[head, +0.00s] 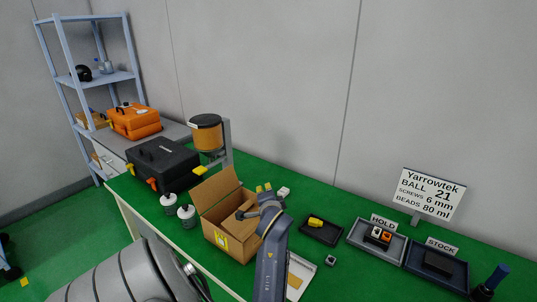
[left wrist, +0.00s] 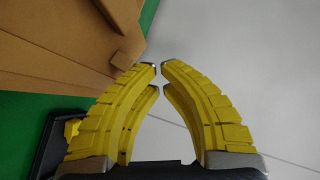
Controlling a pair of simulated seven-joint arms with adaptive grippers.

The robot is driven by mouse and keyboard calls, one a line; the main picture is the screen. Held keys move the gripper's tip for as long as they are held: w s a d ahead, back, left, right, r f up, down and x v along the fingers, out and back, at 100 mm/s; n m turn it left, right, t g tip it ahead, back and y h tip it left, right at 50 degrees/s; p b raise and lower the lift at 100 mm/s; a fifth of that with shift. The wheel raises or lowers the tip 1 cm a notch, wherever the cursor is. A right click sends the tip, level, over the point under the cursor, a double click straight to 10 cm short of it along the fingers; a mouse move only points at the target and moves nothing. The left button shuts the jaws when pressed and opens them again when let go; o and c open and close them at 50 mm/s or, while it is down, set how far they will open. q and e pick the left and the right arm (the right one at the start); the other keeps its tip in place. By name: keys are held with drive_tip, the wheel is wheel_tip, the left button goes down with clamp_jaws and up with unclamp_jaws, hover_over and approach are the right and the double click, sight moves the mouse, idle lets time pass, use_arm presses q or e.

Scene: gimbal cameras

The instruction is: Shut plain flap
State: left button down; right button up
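An open cardboard box (head: 228,240) with a yellow label on its front stands on the green table in the head view. One flap (head: 214,190) stands up at its back left. Another brown panel (head: 236,217) lies lower, across the opening; I cannot tell which is the plain flap. One of my arms reaches up over the box's right side and hides part of it. In the left wrist view, my left gripper (left wrist: 158,69) has its yellow fingertips almost together, with nothing between them. Layered cardboard panels (left wrist: 75,45) lie just beyond and left of it.
A black case (head: 162,163) and two jars (head: 187,215) stand left of the box. A dark tray (head: 320,233) with a yellow item, a HOLD tray (head: 362,249) and a STOCK tray (head: 425,268) stand to the right. A dispenser (head: 206,132) rises behind.

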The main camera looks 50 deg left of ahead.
use_arm(q)
drive_tip(key=shift+s+a+f, duration=0.25)
drive_tip(key=shift+a+f, duration=0.45)
drive_tip(key=shift+a, duration=0.15)
drive_tip(key=shift+a+f, duration=0.1)
idle(0.3)
